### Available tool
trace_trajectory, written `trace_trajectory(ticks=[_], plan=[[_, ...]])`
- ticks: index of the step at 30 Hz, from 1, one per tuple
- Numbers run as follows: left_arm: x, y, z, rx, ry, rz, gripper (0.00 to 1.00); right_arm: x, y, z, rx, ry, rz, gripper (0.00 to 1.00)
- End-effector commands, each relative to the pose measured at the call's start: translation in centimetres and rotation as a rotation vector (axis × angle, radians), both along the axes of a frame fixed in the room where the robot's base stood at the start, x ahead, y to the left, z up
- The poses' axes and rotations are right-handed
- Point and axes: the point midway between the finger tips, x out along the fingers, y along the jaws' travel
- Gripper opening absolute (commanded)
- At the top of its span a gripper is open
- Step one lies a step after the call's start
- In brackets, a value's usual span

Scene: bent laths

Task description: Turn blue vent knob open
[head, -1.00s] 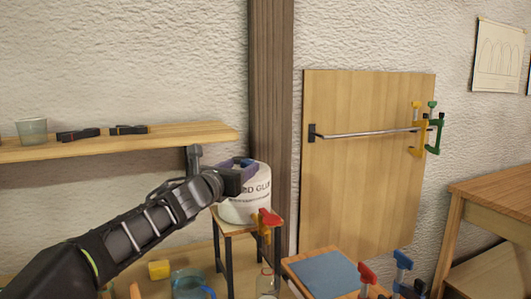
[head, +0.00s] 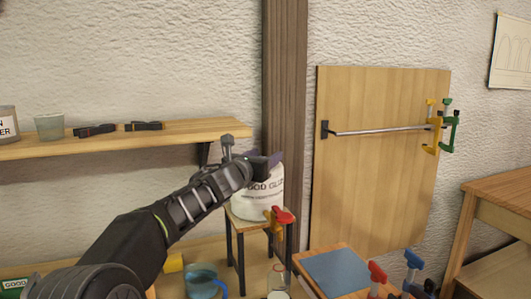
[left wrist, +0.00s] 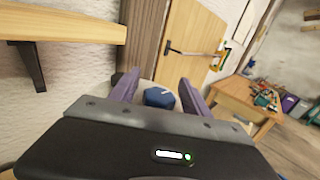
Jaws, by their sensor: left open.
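The blue vent knob (left wrist: 159,97) shows in the left wrist view, on top of the pale lid of a white pot. A light mark runs across it. In the head view the white glue pot (head: 258,202) stands on a small stool; the knob is hidden there behind my gripper. My left gripper (head: 272,160) is over the pot's top. In the left wrist view its two purple fingers (left wrist: 158,90) are apart, one on each side of the knob. I cannot tell whether they touch it. My right gripper is not in view.
A wooden shelf (head: 185,137) with a cup and black clamps is left of the pot. A wooden post (head: 284,80) stands behind it. A red-handled clamp (head: 279,217) is close in front of the stool (head: 236,222). A panel with a rail (head: 380,131) is at right.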

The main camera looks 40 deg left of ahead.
Motion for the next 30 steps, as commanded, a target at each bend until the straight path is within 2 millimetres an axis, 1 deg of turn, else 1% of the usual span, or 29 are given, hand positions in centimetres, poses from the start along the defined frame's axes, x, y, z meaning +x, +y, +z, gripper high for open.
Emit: trace_trajectory(ticks=[3, 11, 30], plan=[[0.73, 0.17, -0.02, 0.000, 0.001, 0.001, 0.55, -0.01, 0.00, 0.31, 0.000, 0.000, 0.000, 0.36], [0.80, 0.18, -0.04, 0.000, 0.000, 0.001, 0.55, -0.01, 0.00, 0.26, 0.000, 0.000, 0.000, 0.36], [0.79, 0.15, -0.02, 0.000, 0.000, 0.000, 0.04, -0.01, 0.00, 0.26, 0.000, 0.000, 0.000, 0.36]])
